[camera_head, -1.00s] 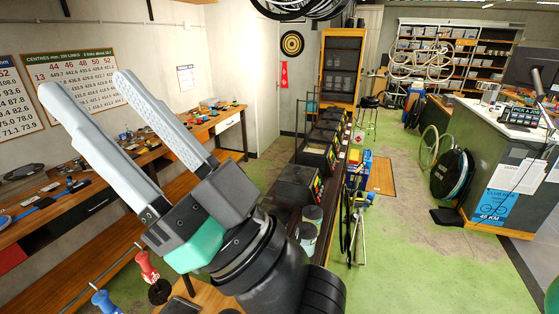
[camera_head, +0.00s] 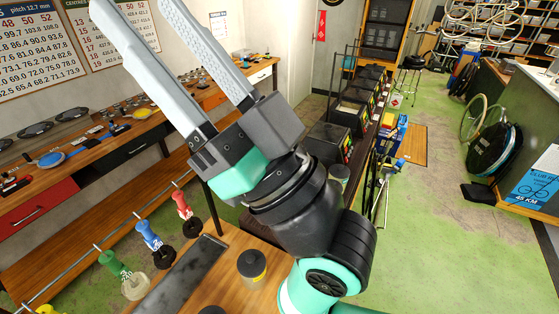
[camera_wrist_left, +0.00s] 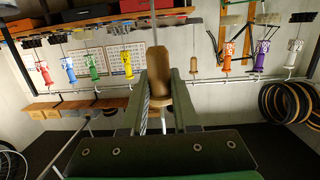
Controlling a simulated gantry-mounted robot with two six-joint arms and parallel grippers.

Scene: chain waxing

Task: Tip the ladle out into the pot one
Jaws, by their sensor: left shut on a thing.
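In the left wrist view my left gripper (camera_wrist_left: 157,122) is closed around a light wooden handle (camera_wrist_left: 158,84), which stands upright between its fingers. I take this to be the ladle's handle; no ladle bowl shows, so its contents cannot be seen. My right gripper (camera_head: 160,57) fills the upper left of the head view, its two long grey fingers well apart and nothing between them. Several dark box-shaped units (camera_head: 327,143) stand in a row on a bench beyond it. I cannot tell which thing is pot one. My left gripper is not in the head view.
Red (camera_head: 182,206), blue (camera_head: 149,235) and green (camera_head: 115,264) handled items hang on a rail at the lower left. A dark jar (camera_head: 252,266) stands beside a grey strip (camera_head: 180,280) on a wooden top. A cluttered workbench (camera_head: 110,142) runs along the wall.

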